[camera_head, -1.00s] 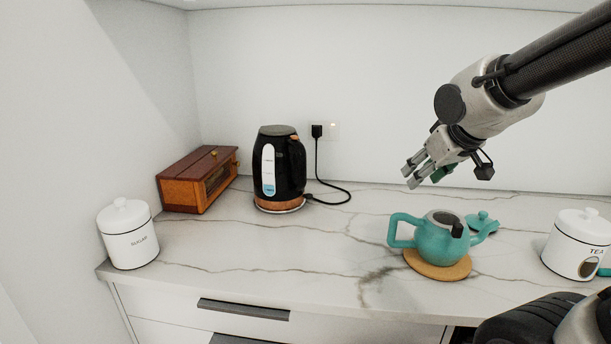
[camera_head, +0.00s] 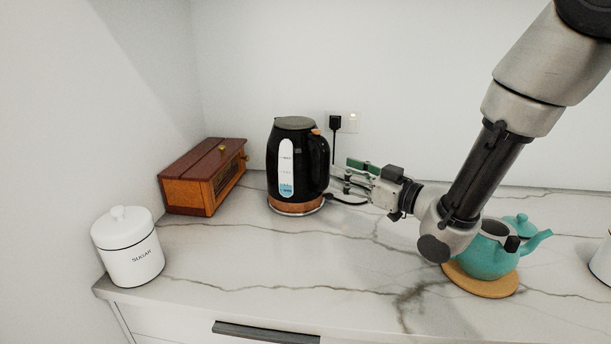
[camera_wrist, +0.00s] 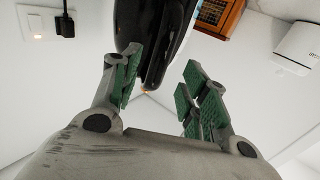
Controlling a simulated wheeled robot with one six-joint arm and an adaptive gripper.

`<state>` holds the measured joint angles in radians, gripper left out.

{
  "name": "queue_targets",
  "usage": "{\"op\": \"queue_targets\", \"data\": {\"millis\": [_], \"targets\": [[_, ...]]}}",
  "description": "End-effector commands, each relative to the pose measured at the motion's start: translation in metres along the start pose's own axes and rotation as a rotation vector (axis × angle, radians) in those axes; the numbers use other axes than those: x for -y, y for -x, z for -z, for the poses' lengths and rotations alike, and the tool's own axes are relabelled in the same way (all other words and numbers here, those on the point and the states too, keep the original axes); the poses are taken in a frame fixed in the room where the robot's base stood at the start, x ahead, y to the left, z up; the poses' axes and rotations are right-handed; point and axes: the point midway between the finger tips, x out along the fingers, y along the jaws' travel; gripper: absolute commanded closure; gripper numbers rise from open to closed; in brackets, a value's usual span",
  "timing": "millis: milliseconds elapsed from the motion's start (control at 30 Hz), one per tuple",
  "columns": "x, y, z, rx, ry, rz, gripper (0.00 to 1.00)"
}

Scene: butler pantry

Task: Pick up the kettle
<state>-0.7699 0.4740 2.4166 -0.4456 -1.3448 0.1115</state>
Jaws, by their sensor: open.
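The black electric kettle (camera_head: 291,165) stands upright on its copper-coloured base on the marble counter. It has a pale water window facing the camera and a handle on its right side. My gripper (camera_head: 343,180) is just right of the kettle, pointing left at its handle. In the wrist view my gripper (camera_wrist: 158,82) is open, with green-padded fingers on either side of the kettle's black handle (camera_wrist: 155,62). The handle lies nearer the left finger, and I cannot tell whether they touch. The gripper covers part of the kettle's cord in the head view.
A wooden box (camera_head: 203,178) stands left of the kettle. A white sugar canister (camera_head: 128,250) is at the front left. A teal teapot (camera_head: 487,257) sits on a round cork mat (camera_head: 483,284) beneath my arm. A black plug (camera_head: 335,123) is in the wall socket. The front middle counter is clear.

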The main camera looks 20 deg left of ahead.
Motion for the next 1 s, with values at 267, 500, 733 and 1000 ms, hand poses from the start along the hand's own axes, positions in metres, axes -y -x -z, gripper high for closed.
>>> {"op": "queue_targets", "data": {"millis": [267,500,733,1000], "targets": [[0.001,-0.041,0.005,0.001,0.0,-0.001,0.56],[0.0,-0.055,0.005,0.001,0.0,-0.003,0.56],[0.0,-0.054,0.005,0.001,0.0,-0.003,0.74],[0.0,-0.054,0.005,0.001,0.0,-0.003,1.0]]}}
